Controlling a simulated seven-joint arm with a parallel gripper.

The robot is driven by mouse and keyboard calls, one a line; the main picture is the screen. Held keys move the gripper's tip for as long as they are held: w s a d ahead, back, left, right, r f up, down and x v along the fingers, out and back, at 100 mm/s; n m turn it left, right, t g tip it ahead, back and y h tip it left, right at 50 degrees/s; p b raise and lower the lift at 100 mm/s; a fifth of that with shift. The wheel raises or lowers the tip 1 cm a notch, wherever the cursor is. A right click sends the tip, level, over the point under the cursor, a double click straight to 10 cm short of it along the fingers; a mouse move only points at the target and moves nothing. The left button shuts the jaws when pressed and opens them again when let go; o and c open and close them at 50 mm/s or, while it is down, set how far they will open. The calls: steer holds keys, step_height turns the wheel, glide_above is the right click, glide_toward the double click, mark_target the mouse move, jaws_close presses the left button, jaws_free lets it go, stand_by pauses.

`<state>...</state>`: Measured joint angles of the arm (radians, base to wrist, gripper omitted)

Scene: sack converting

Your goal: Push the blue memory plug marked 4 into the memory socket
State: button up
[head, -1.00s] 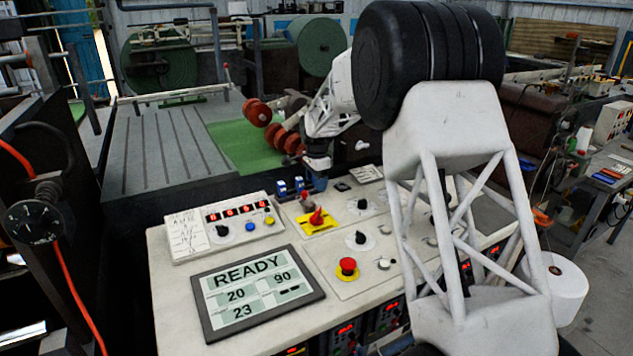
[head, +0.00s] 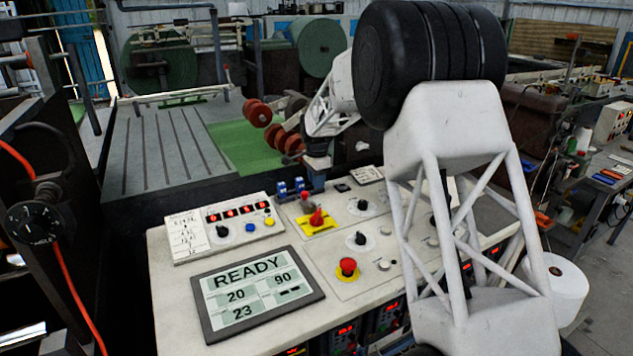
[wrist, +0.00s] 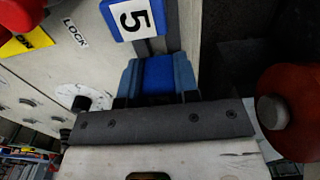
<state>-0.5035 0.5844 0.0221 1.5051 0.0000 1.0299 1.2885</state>
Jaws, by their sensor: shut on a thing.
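My gripper (head: 317,184) is at the back of the control panel, just right of two small blue plugs (head: 290,187) in the head view. In the wrist view my gripper (wrist: 157,80) is shut on a bright blue plug (wrist: 158,72) between its blue-grey fingers. The face of this held plug is turned away, so its number cannot be read. A blue plug with a white label marked 5 (wrist: 133,18) stands just beyond it. The memory socket cannot be made out, and I cannot tell whether the held plug touches it.
A red lever (head: 317,217) on a yellow plate and a red emergency button (head: 347,266) stand up from the panel. A screen (head: 255,292) reads READY. In the wrist view a LOCK label (wrist: 75,33), a black knob (wrist: 81,103) and a red roller (wrist: 290,112) are near.

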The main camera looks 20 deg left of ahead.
step_height(320, 180, up, 3)
steer(key=shift+s+r, duration=0.1)
steer(key=s+d, duration=0.2)
steer(key=s, duration=0.2)
steer(key=s+d+r, duration=0.1)
steer(key=s+d, duration=0.2)
steer(key=s, duration=0.2)
steer(key=s+d, duration=0.2)
steer(key=s, duration=0.3)
steer(key=shift+d+r, duration=0.15)
steer(key=shift+d, duration=0.15)
steer(key=shift+w, duration=0.2)
stand_by(0.4)
steer(key=w+r, duration=0.2)
steer(key=w, duration=1.5)
steer(key=shift+w+d+r, duration=0.2)
steer(key=shift+w+r, duration=0.1)
steer(key=shift+r, duration=0.1)
steer(key=shift+f, duration=3)
steer(key=shift+f, duration=0.45)
